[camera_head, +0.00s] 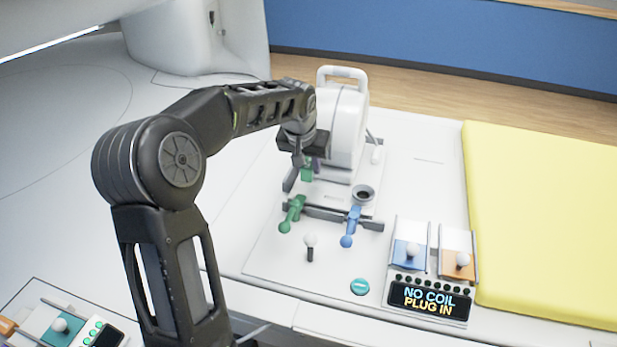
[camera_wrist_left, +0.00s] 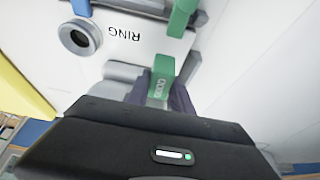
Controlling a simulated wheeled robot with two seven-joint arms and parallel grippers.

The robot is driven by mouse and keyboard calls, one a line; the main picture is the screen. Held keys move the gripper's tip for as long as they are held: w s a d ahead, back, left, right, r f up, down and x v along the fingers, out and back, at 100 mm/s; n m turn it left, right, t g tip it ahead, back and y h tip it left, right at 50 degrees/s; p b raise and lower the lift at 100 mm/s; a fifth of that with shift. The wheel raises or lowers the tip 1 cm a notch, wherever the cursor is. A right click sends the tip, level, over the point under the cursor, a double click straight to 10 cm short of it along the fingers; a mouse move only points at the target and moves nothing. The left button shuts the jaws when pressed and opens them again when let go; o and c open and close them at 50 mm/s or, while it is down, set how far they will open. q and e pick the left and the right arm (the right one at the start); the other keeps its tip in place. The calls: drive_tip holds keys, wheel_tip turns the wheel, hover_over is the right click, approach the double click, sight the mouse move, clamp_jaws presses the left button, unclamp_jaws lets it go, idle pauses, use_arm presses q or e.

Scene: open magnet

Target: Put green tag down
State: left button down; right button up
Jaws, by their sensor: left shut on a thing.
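My left gripper (camera_head: 304,178) is shut on the green tag (camera_head: 307,174), above the left part of the light plate in front of the white ring-shaped device (camera_head: 349,125). In the left wrist view the green tag (camera_wrist_left: 161,80) shows between the dark fingertips (camera_wrist_left: 160,95), with small pale marks on it. The gripper body hides its lower end there. I cannot tell whether the tag touches the surface under it. My right gripper is in neither view.
A green lever (camera_head: 292,213) and a blue lever (camera_head: 351,226) stand at the plate's front edge. A dark round socket (camera_head: 363,193) is on the plate. A display (camera_head: 429,299) reads "NO COIL PLUG IN". A yellow pad (camera_head: 550,210) lies at right.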

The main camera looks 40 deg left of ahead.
sight(308, 177)
use_arm(q)
drive_tip(key=shift+f, duration=2.15)
drive_tip(key=shift+f, duration=0.15)
drive_tip(key=c, duration=1.1)
unclamp_jaws()
drive_tip(key=shift+r, duration=0.25)
drive_tip(key=v, duration=1.1)
drive_tip(key=shift+s+d+r+b, duration=0.1)
drive_tip(key=shift+r+b, duration=0.3)
